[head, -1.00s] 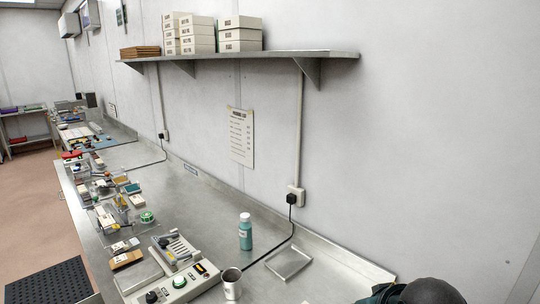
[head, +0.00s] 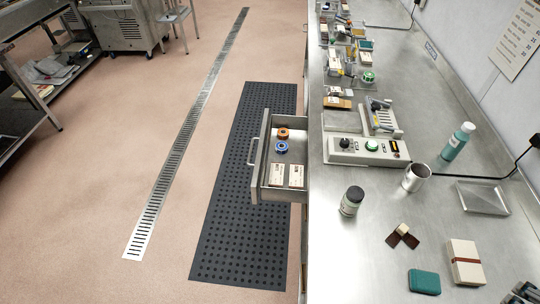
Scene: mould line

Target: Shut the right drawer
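One metal drawer (head: 268,155) stands pulled out from the left side of the steel counter (head: 395,255), over the black floor mat. Its bar handle (head: 253,151) is on the left front face. Inside lie an orange ring-shaped roll (head: 283,134), a blue roll (head: 281,147) and two pale labelled packs (head: 277,174). It is the only drawer I can see; any other is hidden.
On the counter near the drawer are a control box (head: 368,151), a dark-capped jar (head: 351,201), a metal cup (head: 416,177) and a teal bottle (head: 458,141). The perforated mat (head: 240,240) and floor left of the drawer are clear. A dark object (head: 524,293) is cut off lower right.

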